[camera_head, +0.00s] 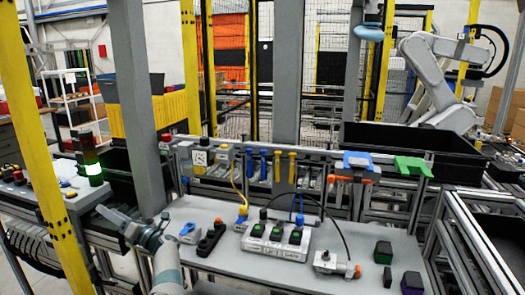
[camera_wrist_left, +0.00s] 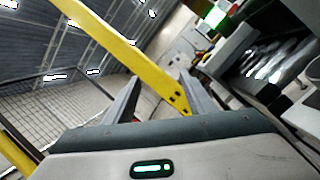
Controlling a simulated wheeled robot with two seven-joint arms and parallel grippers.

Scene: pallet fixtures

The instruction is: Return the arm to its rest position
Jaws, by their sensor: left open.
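My left gripper (camera_head: 114,217) is at the left front of the workbench in the head view, at the end of my grey-white arm. It points left, near the post with the stack light, and it is empty. In the left wrist view the two dark fingers of my left gripper (camera_wrist_left: 158,92) stand apart with nothing between them. Behind them a yellow post (camera_wrist_left: 125,50) crosses the picture at a slant. My right gripper is in neither view.
A yellow post (camera_head: 48,150) stands left of the gripper. The stack light (camera_head: 92,168) glows green. A black bin (camera_head: 415,145) is behind.

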